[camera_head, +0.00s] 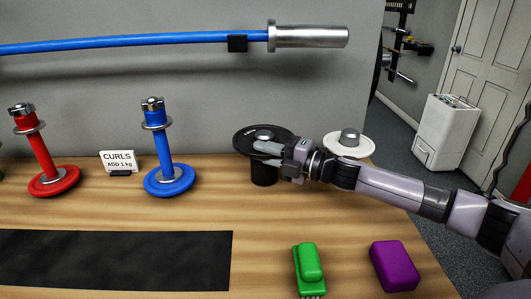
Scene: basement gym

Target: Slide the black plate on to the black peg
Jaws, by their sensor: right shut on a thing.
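The black plate (243,142) is a flat round disc at the back right of the wooden table. A grey, rounded knob (265,133) shows at its middle. A thick black post (264,175) stands directly below the plate. My right gripper (275,148) reaches in from the right and is shut on the near right edge of the black plate. The fingers hide that edge and part of the post's top. I cannot tell whether the plate rests on the stand beneath it. My left gripper is not in view.
A white plate (360,147) with a grey knob stands just right of my gripper. A green brush (310,268) and purple block (394,267) lie in front. A black mat (110,262) lies front left.

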